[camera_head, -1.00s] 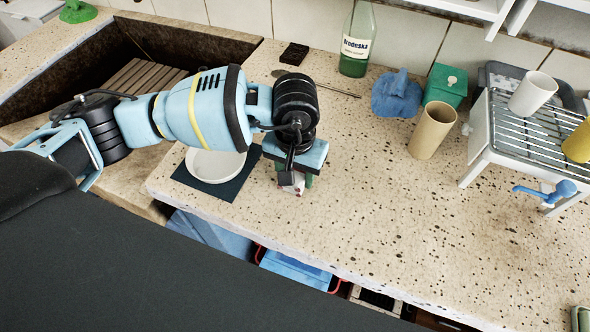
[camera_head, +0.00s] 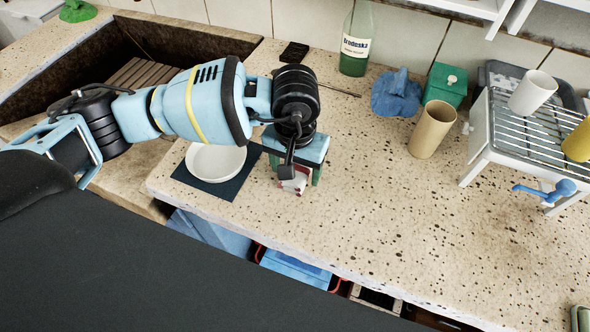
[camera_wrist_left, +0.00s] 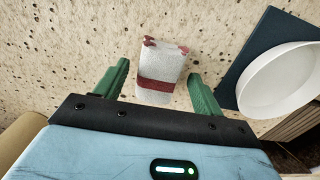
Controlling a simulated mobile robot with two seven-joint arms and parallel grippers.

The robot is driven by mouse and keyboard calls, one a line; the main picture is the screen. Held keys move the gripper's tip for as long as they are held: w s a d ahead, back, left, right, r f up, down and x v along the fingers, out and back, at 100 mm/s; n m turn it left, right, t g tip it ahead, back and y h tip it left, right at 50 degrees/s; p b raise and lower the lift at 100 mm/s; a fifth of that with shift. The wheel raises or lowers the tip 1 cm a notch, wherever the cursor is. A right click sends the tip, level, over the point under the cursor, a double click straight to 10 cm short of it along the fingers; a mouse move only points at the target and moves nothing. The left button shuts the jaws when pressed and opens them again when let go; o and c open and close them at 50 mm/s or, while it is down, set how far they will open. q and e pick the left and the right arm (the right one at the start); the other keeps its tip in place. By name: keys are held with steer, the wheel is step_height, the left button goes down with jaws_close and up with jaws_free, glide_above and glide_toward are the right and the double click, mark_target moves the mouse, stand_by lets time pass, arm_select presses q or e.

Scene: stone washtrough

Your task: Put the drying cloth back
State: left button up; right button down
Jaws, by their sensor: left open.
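A small folded white cloth with dark red bands (camera_wrist_left: 161,68) lies on the speckled counter in the left wrist view. In the head view it shows as a small white and red patch (camera_head: 292,186), partly hidden by my left gripper. My left gripper (camera_head: 298,180) points down over it. In the left wrist view its green fingers (camera_wrist_left: 159,72) are open, one on each side of the cloth, with a gap to each side. My right gripper is not in view.
A white bowl (camera_head: 214,162) on a dark mat (camera_head: 236,187) stands close beside the gripper. The counter's front middle is clear.

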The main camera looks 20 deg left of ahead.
arm_select(q)
step_height(320, 180, up, 11)
stand_by(0.3)
steer(key=shift+s+f, duration=0.1)
steer(key=shift+f, duration=0.1)
stand_by(0.3)
